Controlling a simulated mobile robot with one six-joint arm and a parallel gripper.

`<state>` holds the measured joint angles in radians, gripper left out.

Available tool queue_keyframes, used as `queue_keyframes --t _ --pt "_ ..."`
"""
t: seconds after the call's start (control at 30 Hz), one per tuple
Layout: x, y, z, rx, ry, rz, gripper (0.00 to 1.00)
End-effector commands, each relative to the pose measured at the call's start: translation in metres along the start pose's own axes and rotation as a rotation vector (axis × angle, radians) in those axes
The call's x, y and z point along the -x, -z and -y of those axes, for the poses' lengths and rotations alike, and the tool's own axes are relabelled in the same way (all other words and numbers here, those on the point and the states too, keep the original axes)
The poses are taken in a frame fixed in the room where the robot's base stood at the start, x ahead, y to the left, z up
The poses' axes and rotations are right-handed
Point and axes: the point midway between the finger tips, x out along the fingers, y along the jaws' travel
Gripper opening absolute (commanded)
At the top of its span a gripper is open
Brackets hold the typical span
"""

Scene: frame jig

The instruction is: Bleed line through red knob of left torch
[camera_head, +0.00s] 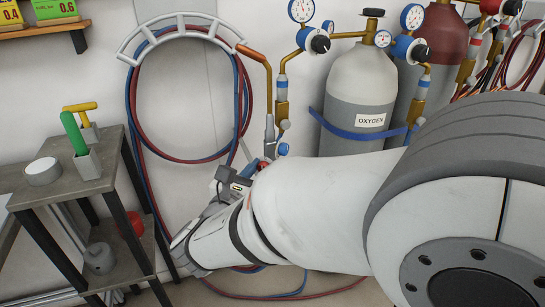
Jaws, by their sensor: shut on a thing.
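The left torch (269,130) hangs upright by the wall, with a copper tip bent to the left at its top. A blue knob (284,149) sits on the right of its lower end. The red knob (263,165) shows as a small red patch at the lower end, just above my white arm. My gripper (246,177) reaches up to this red knob from the lower left and is shut on it. My wrist and arm hide the fingertips in part and the lower end of the torch.
A grey oxygen cylinder (361,89) with a blue strap and a dark red cylinder (433,42) stand at right. Red and blue hoses (130,110) hang from a wall rack and trail on the floor. A grey side table (110,172) stands at left with small items.

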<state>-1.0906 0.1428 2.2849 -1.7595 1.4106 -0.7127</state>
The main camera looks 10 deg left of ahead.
Motion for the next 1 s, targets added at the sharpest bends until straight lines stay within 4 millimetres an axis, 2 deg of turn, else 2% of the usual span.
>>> queue_keyframes --t 0.13,0.5,0.97,1.0 --pt "-0.0002 -0.0067 -0.0004 0.085 0.001 -0.001 0.01" --pt "-0.0003 -0.0045 -0.0008 0.337 0.001 0.002 0.01" --pt "-0.0004 0.0003 -0.0007 0.380 0.001 0.003 0.01" --pt "-0.0004 0.0003 -0.0007 0.379 0.001 0.003 0.26"
